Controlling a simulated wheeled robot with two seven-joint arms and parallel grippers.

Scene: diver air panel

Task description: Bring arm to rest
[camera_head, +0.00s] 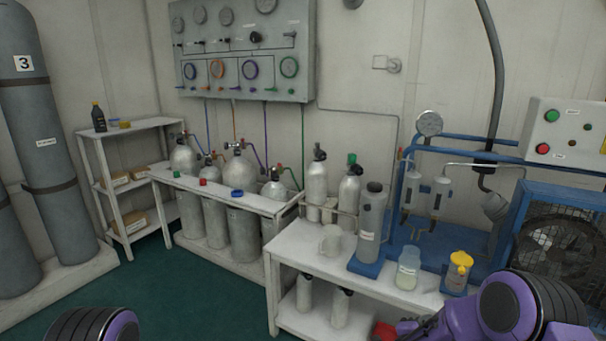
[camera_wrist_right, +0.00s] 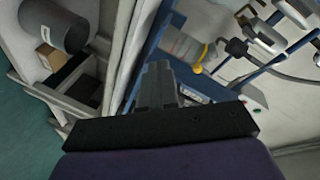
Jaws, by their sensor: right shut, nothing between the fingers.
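My right arm comes in at the bottom right of the head view, purple with a dark ribbed joint. Its gripper (camera_head: 418,326) is at the bottom edge, partly cut off, in front of the white bench. In the right wrist view the gripper (camera_wrist_right: 157,82) has its grey fingers together, with nothing seen between them. Only a purple and black part of my left arm shows at the bottom left of the head view. The left gripper is out of the picture.
A white bench (camera_head: 300,255) carries a grey cylinder (camera_head: 371,222), a glass jar (camera_head: 408,268) and a yellow-capped jar (camera_head: 459,270). A red item (camera_head: 384,331) lies beside the right gripper. Green floor (camera_head: 190,300) is clear at the left. A gauge panel (camera_head: 245,50) hangs behind.

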